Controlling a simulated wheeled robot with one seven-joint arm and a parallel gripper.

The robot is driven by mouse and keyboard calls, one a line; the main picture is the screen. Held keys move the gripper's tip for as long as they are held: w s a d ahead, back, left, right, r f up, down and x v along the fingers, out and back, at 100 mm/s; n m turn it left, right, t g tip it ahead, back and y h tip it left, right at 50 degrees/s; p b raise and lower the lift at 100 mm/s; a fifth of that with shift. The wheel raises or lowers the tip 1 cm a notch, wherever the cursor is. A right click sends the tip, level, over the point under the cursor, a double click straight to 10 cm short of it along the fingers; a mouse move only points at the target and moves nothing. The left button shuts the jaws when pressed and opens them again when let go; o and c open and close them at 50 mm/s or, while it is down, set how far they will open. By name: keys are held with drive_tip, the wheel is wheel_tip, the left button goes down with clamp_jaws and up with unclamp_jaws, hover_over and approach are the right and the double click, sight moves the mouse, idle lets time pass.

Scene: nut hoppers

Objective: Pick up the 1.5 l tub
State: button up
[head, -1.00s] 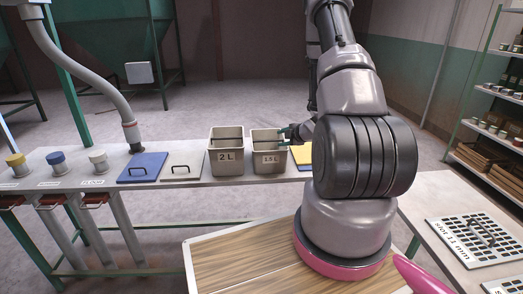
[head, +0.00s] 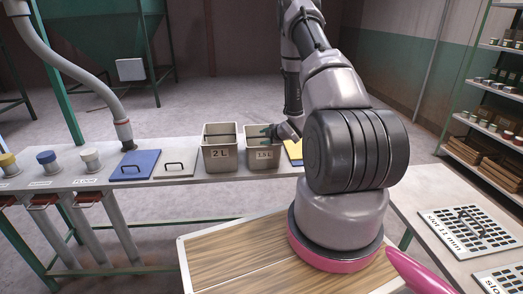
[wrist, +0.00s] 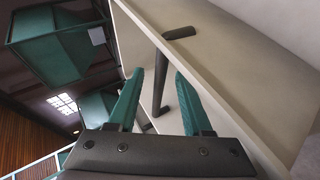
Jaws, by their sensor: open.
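The 1.5 l tub (head: 261,161) is a beige-grey open box with "1.5 L" on its front, standing upright on the bench. My gripper (head: 270,132) is at the tub's top right, its green fingers by the rim. In the wrist view the gripper (wrist: 160,95) is open, fingers apart. A dark handle bar (wrist: 158,85) shows between and beyond the fingers, against pale tub walls (wrist: 225,65). I cannot tell whether the fingers touch it. The arm hides part of the bench to the right.
A 2 L tub (head: 220,158) stands close on the left. Further left are a grey lid (head: 176,168) and a blue lid (head: 137,167) with handles. A yellow lid (head: 294,150) lies right of the tub, partly hidden. A hose (head: 95,80) hangs at left.

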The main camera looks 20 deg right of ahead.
clamp_jaws()
idle(1.4)
